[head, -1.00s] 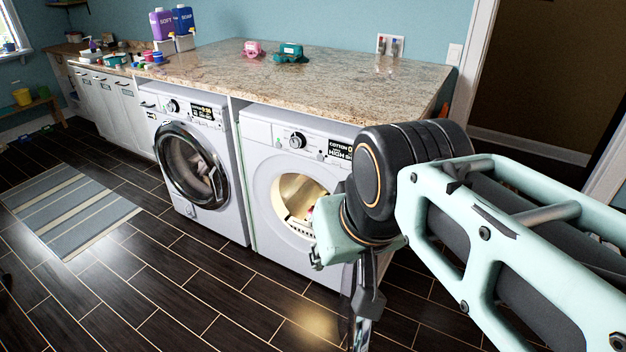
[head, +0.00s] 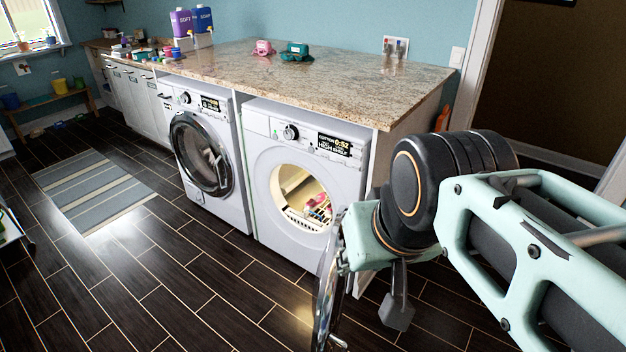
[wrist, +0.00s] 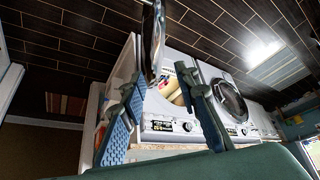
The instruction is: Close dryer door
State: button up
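The dryer (head: 300,185) is the right-hand white machine, its drum lit with pinkish laundry inside. Its round door (head: 327,285) stands swung open toward me, seen nearly edge-on, at the right side of the opening. My gripper (head: 372,280) is at the right side of the door, partly hidden by the door and my wrist. In the wrist view, the two fingers of my gripper (wrist: 160,82) are spread apart with nothing clamped between them. The door (wrist: 153,40) shows there as a thin upright edge beyond the fingertips. I cannot tell whether a finger touches it.
A washer (head: 208,160) with a shut dark round door stands left of the dryer. A granite counter (head: 320,75) covers both machines, holding a pink and a teal item at the back. The dark tiled floor (head: 170,280) in front is clear, with a striped rug (head: 95,192) further left.

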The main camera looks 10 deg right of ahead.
aim_at(330, 287)
jog(key=k+l, duration=0.1)
jog(key=l, duration=0.2)
jog(key=k+l, duration=0.15)
jog(key=l, duration=0.2)
jog(key=i+l+u, duration=0.5)
jog(key=i+l, duration=0.3)
jog(key=i, duration=0.1)
